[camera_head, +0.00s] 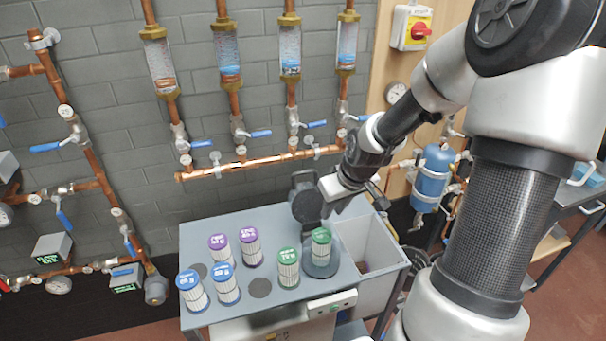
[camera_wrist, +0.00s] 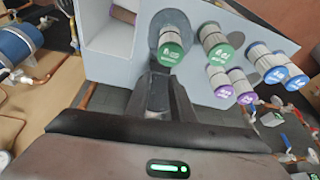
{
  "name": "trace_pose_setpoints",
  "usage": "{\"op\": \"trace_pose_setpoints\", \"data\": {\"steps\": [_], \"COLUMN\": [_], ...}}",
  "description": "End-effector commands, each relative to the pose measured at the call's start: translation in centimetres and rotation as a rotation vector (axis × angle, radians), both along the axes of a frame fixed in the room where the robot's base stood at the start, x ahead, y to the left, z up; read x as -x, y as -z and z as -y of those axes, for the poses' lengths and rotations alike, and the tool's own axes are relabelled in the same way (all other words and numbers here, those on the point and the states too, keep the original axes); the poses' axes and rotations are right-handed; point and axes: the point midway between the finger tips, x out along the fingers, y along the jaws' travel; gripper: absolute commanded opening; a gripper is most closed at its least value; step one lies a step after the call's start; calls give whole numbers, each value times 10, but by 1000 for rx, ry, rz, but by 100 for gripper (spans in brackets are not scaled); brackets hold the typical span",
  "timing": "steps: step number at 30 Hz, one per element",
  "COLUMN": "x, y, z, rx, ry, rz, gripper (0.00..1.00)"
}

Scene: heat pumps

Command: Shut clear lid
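That cartridge stands on a round grey base (camera_head: 320,268); the base also shows in the wrist view (camera_wrist: 156,30), around the cartridge (camera_wrist: 170,48). My gripper (camera_wrist: 160,95) is just behind this cartridge and close to the raised piece. Its dark fingers look near each other. I cannot tell whether they touch or hold the lid, as its edge is not clear in the wrist view.
A second green-capped cartridge (camera_head: 287,267), two purple-capped ones and two blue-capped ones stand to the left on the bench (camera_head: 215,318). An open bin (camera_head: 370,243) is at the bench's right. Copper pipes (camera_head: 255,163) with blue-handled valves run along the wall behind.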

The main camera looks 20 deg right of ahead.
Motion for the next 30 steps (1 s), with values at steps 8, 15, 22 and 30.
{"op": "trace_pose_setpoints", "data": {"steps": [8,15,22,30], "x": [-135,-191,-200,-213], "y": [-51,-100,-102,-52], "z": [6,-24,-31,-32], "rx": [-5,16,19,19], "ry": [116,151,159,157], "rz": [-73,-102,-108,-109], "gripper": [0,0,0,0]}}
